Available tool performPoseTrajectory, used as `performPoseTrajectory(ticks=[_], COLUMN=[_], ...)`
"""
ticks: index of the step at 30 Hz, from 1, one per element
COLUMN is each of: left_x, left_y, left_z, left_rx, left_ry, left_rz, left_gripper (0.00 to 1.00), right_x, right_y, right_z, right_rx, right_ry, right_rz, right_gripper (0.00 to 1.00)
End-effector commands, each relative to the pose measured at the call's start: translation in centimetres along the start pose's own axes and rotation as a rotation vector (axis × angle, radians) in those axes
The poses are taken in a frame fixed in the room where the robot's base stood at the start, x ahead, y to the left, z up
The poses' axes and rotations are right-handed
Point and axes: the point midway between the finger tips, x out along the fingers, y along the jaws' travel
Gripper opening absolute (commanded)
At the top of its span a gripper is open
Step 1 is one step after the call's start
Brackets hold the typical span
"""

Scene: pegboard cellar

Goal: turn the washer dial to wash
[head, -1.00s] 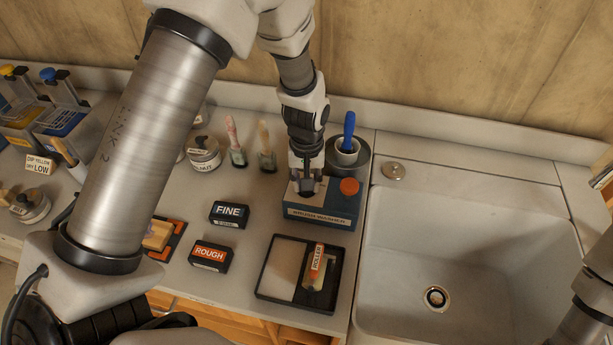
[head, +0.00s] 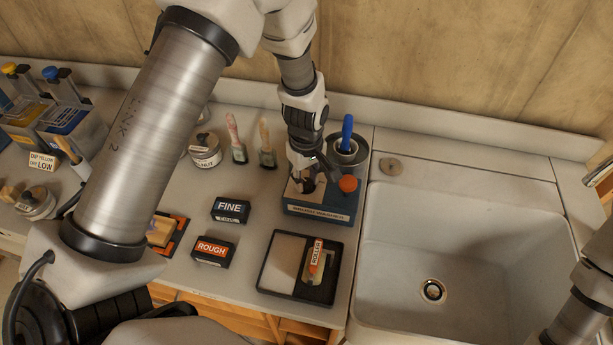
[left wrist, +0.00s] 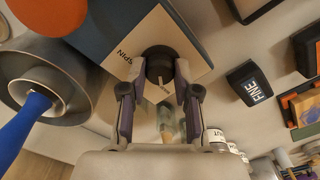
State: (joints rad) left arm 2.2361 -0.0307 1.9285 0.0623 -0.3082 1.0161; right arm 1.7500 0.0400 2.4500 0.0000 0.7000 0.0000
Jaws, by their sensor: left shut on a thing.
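The washer (head: 325,203) is a blue box with a cream top face, standing on the counter left of the sink. It also shows in the left wrist view (left wrist: 112,30). Its dark round dial (left wrist: 159,64) has a pale pointer mark, which points down toward my gripper's palm in that view. The word SPIN is printed on the cream face beside the dial. My left gripper (head: 308,184) comes down from above, its two fingers (left wrist: 160,78) shut on the dial from both sides. The fingers hide part of the dial in the head view. My right gripper is out of view.
An orange knob (head: 348,184) sits on the washer beside the dial. A grey pot (head: 347,158) with a blue-handled tool is behind. A roller tray (head: 262,278) lies in front, with FINE (head: 230,210) and ROUGH (head: 213,251) blocks to its left. The sink (head: 460,225) is right.

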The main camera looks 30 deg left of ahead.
Motion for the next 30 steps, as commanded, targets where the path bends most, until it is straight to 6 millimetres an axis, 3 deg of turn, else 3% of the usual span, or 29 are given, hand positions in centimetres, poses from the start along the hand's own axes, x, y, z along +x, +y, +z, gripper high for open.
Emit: performPoseTrajectory(ticks=[11, 12, 13, 23, 26, 30], left_x=[0.2, 0.2, 0.2, -0.1, -1.0, -4.0], left_y=[-0.2, -0.2, -0.2, 0.0, 0.0, 0.1], left_z=[0.1, 0.1, 0.1, 0.0, 0.0, -0.1], left_rx=[-0.004, -0.004, -0.004, -0.003, -0.003, -0.003], left_ry=[-0.003, -0.003, -0.003, -0.001, 0.0, 0.001], left_rz=[-0.005, -0.005, -0.005, -0.001, 0.001, 0.003], left_gripper=[0.0, 0.45, 0.56, 0.57, 0.57, 0.57], right_x=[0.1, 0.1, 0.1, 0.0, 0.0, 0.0], right_y=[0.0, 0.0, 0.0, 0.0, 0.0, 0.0], right_z=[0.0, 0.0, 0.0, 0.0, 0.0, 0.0], right_rx=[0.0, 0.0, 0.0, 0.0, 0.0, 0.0], right_ry=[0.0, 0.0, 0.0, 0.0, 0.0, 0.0], right_rz=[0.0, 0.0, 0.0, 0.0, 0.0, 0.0], right_gripper=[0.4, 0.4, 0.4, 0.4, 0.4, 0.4])
